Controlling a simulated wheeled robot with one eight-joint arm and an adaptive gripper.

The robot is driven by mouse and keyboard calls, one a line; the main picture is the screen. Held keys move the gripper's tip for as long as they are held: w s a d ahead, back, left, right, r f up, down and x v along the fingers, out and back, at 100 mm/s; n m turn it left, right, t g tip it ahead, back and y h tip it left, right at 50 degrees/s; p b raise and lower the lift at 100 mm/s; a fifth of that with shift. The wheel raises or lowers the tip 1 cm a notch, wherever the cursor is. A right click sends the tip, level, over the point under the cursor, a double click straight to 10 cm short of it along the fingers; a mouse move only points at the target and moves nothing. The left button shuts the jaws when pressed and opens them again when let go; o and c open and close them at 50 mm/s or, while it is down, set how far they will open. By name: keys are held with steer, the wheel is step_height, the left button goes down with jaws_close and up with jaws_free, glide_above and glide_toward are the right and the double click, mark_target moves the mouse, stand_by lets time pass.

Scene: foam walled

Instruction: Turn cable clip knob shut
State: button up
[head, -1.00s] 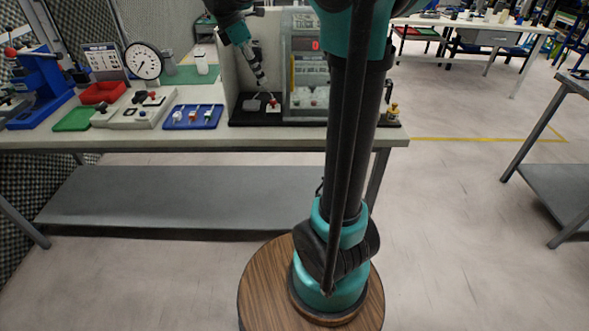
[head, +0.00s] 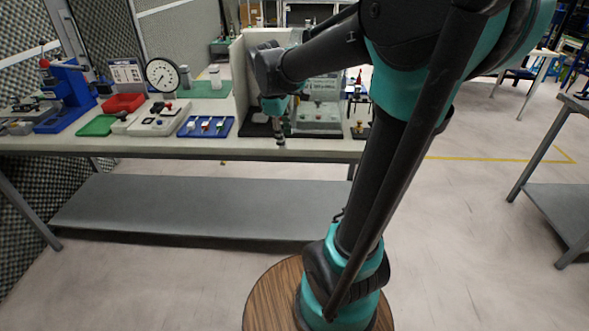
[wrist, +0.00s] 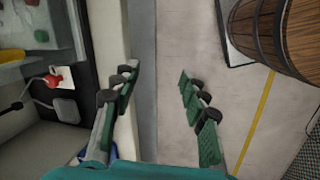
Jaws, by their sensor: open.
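A small red knob (wrist: 54,79) on a white block shows at the left of the wrist view, on a black base plate (wrist: 85,75). I take it for the cable clip knob, though its turn position is too small to read. A grey pad (wrist: 67,110) and a dark cable lie beside it. My gripper (wrist: 158,76) is open and empty, its fingers over the bench's front edge and the floor, apart from the knob. In the head view my gripper (head: 281,142) points down at the bench front; my arm hides the knob there.
A clear-fronted test box (head: 318,108) stands right of the knob area, with a pale panel (head: 240,75) on the left. A blue tray (head: 206,127), dial gauge (head: 162,75) and red bin (head: 124,103) stand further left. A brass piece (head: 360,131) sits at the right end.

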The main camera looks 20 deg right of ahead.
steer(key=s+d+f+m+t+y, duration=0.1)
steer(key=s+f+m, duration=0.4)
steer(key=f, duration=0.3)
steer(key=shift+s+m, duration=0.3)
steer(key=shift+s, duration=0.5)
steer(key=shift+r, duration=0.1)
